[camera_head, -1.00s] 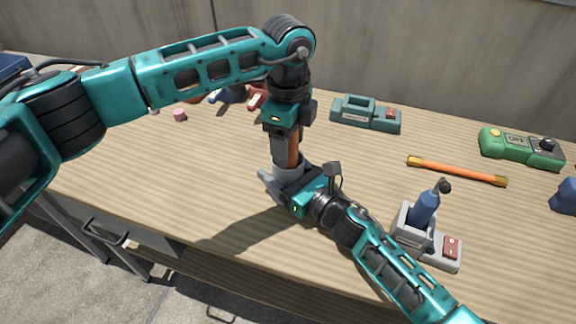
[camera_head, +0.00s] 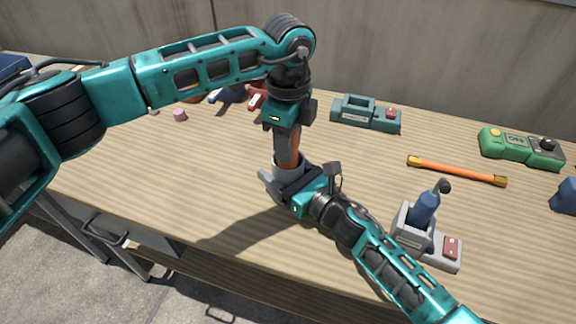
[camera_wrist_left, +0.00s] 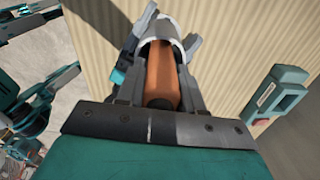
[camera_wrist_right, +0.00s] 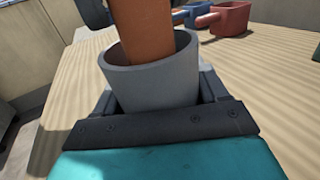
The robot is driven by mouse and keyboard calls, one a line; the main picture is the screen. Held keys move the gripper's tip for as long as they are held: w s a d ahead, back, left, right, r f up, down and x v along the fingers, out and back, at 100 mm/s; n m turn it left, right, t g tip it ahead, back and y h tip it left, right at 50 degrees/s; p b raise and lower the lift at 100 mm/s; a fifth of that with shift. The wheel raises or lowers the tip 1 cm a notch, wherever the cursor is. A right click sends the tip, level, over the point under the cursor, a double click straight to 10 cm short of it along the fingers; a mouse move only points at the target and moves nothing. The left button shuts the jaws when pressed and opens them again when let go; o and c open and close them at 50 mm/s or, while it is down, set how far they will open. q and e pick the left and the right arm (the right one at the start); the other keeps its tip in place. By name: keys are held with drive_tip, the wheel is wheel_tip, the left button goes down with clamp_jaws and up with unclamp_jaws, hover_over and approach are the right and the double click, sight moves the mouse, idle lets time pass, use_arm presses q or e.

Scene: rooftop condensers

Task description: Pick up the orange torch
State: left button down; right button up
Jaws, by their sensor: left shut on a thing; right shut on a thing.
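The orange torch (camera_head: 293,152) stands upright between my two grippers, its lower end inside a grey cup (camera_head: 287,172). My left gripper (camera_head: 285,145) comes from above and is shut on the orange body, which also shows between its jaws in the left wrist view (camera_wrist_left: 161,78). My right gripper (camera_head: 280,183) comes from the lower right and is shut on the grey cup, seen close in the right wrist view (camera_wrist_right: 152,78). The torch's lower end is hidden in the cup. I cannot tell whether the cup touches the table.
The wooden table (camera_head: 200,170) has a teal holder (camera_head: 365,113), an orange rod (camera_head: 457,171), a green box (camera_head: 521,147) and a blue torch (camera_head: 427,208) in a grey holder (camera_head: 407,238). A pink cylinder (camera_head: 180,115) lies left. Free room is left and front.

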use_arm(q)
wheel_tip(320, 180, up, 18)
idle(0.6)
use_arm(e)
drive_tip(key=o, duration=1.1)
drive_tip(key=shift+o, duration=0.2)
drive_tip(key=shift+d, duration=0.1)
drive_tip(key=p+v, duration=0.1)
drive_tip(key=v, duration=0.7)
drive_tip(key=shift+s+d, duration=0.3)
drive_tip(key=shift+s, duration=0.05)
use_arm(q)
drive_tip(key=shift+r, duration=0.45)
